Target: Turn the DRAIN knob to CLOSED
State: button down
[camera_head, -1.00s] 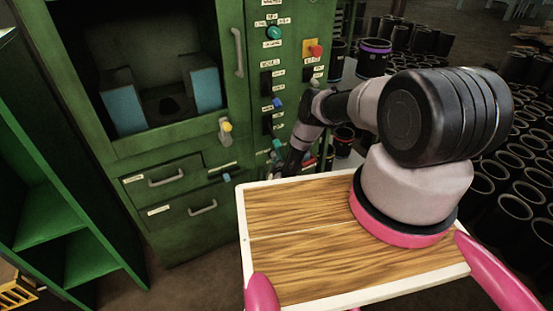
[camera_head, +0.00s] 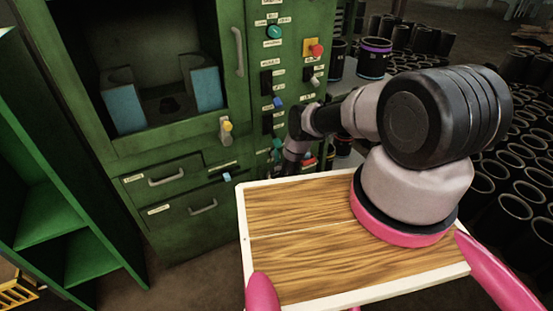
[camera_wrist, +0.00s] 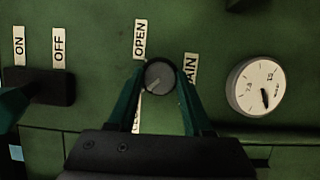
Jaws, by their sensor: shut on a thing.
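The DRAIN knob (camera_wrist: 159,76) is a round dark grey knob on the green panel in the wrist view. A pale mark on its face points to the lower left. The OPEN label (camera_wrist: 140,39) stands just above it. The CLOSED label (camera_wrist: 136,118) is below it, mostly hidden by a finger. The DRAIN label (camera_wrist: 190,68) is at its right, partly covered. My gripper (camera_wrist: 160,84) has its two dark green fingers on either side of the knob and is shut on it. In the head view the gripper is not clearly visible.
A switch with ON and OFF labels (camera_wrist: 40,85) is left of the knob. A round white gauge (camera_wrist: 256,87) is at its right. In the head view, the green cabinet (camera_head: 180,232) has handles, and several black sleeves (camera_head: 508,215) stand at the right.

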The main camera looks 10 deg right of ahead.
jog(key=shift+c, duration=1.6)
grip_release()
jog(key=s, duration=1)
jog(key=shift+s+a, duration=0.4)
jog(key=shift+a, duration=0.05)
jog(key=shift+f, duration=0.1)
